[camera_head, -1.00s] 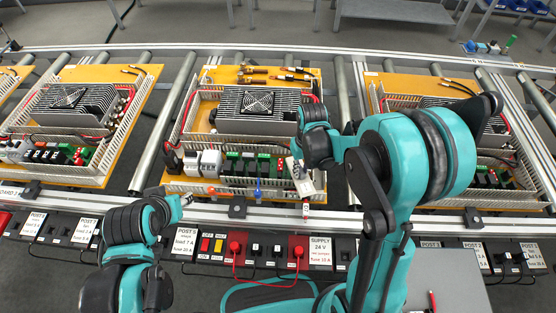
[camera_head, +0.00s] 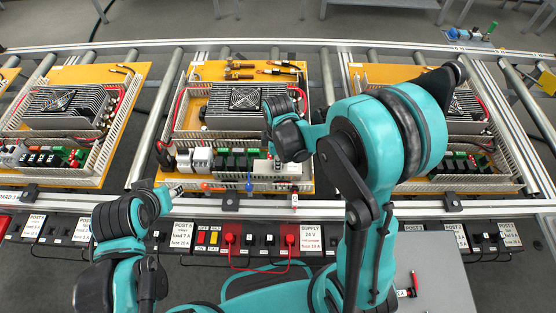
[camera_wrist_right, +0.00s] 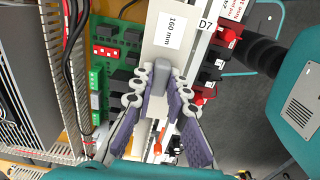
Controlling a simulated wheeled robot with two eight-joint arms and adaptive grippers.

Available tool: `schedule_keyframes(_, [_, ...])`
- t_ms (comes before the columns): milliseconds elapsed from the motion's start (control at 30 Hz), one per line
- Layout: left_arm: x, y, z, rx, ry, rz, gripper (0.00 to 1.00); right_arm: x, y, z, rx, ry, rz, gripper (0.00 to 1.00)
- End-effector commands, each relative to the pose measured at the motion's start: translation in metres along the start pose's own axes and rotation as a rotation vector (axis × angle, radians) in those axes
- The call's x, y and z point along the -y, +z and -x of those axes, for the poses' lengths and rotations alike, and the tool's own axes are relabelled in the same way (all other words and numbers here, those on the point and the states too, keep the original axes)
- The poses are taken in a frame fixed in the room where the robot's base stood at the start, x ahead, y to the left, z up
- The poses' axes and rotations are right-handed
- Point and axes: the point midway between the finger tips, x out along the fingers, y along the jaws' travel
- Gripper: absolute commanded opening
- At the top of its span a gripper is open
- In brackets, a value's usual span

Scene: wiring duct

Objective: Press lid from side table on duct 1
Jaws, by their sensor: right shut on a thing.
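My right gripper (camera_wrist_right: 160,85) is shut on a grey grip block on a pale lid (camera_wrist_right: 156,50) labelled "160 mm". In the head view my right gripper (camera_head: 286,150) is over the front right of the middle board, and the lid (camera_head: 268,168) lies roughly along the board's front edge. I cannot tell whether the lid touches the duct below it. Slotted wiring ducts (camera_head: 313,140) frame the board; none is readable as duct 1. My left gripper (camera_head: 176,191) is in front of the board's left corner; its jaws are too small to judge.
The middle board carries a finned unit with a fan (camera_head: 244,98), and green terminal modules (camera_head: 232,152) just behind the lid. Similar boards stand left and right on the roller conveyor. A row of labelled supply boxes (camera_head: 262,240) runs along the front. A grey table (camera_head: 430,265) is at lower right.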

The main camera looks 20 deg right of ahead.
Motion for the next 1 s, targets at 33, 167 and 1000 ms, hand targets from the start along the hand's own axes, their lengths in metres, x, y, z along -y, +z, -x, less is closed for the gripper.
schedule_keyframes(33, [0.0,0.0,0.0,0.0,0.0,0.0,0.41,0.0,0.0,0.0,0.0,0.0,-0.001,0.0])
schedule_keyframes(167, [0.0,0.001,-0.001,0.0,0.0,0.0,0.41,0.0,0.001,-0.001,0.0,0.0,-0.001,0.0])
schedule_keyframes(1000, [0.0,0.032,-0.044,0.0,0.0,0.0,0.41,0.0,0.001,-0.059,-0.001,-0.001,-0.002,0.0])
